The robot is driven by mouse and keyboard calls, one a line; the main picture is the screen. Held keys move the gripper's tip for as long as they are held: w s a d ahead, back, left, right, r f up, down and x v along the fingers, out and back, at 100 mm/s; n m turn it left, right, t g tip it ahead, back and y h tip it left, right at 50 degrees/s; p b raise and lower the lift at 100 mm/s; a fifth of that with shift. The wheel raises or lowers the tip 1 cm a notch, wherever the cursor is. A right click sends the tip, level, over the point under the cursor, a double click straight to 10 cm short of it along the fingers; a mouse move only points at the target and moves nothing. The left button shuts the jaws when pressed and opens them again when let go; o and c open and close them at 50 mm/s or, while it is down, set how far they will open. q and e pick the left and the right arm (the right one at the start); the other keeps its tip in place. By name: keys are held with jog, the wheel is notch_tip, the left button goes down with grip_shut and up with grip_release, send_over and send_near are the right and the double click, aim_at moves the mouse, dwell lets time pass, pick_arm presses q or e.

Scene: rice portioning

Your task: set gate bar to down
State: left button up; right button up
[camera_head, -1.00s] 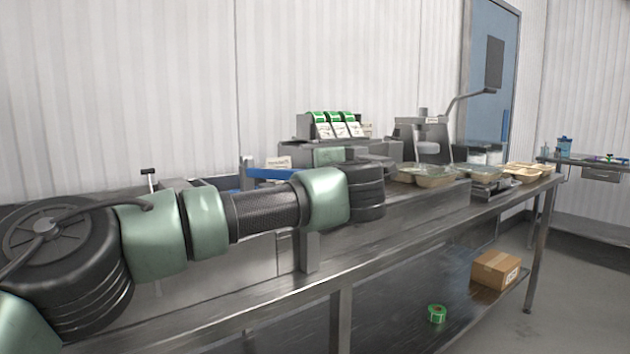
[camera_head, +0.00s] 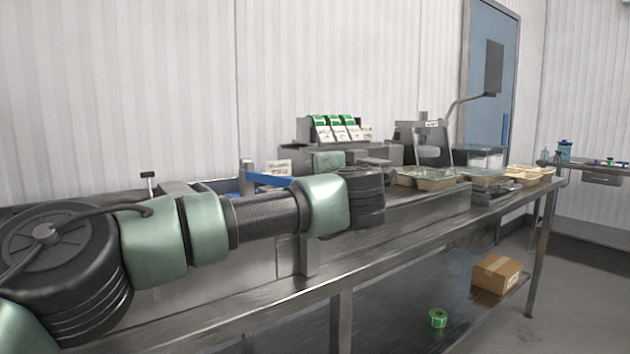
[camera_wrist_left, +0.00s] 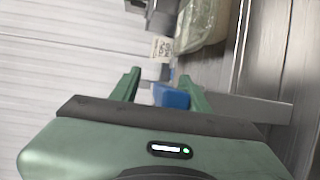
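The blue gate bar (camera_head: 268,180) shows in the head view behind my left forearm, running right from a grey upright post (camera_head: 246,172) and tilting slightly down to the right. Its right end is hidden by my arm. In the left wrist view, a blue part (camera_wrist_left: 172,97), seemingly the bar, lies between the green fingers of my left gripper (camera_wrist_left: 160,88), close to the right finger. The fingers stand apart, and I cannot tell whether they touch it. My right gripper is in neither view.
A label dispenser (camera_head: 338,127) with green rolls stands behind the bar. Food trays (camera_head: 427,178) line the steel bench to the right, near a lever press (camera_head: 432,140). A cardboard box (camera_head: 497,273) and a green roll (camera_head: 437,318) lie on the lower shelf.

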pick_arm(q)
jog(key=shift+s, duration=0.1)
jog(key=shift+s+d, duration=0.15)
jog(key=shift+s, duration=0.05)
jog(key=v, duration=0.2)
jog(key=shift+s, duration=0.3)
jog(key=shift+b+v, duration=0.45)
jog(key=shift+v, duration=1.85)
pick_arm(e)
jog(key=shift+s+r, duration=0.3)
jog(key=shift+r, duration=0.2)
pick_arm(q)
jog(key=shift+r, duration=0.1)
jog(key=shift+s, duration=0.1)
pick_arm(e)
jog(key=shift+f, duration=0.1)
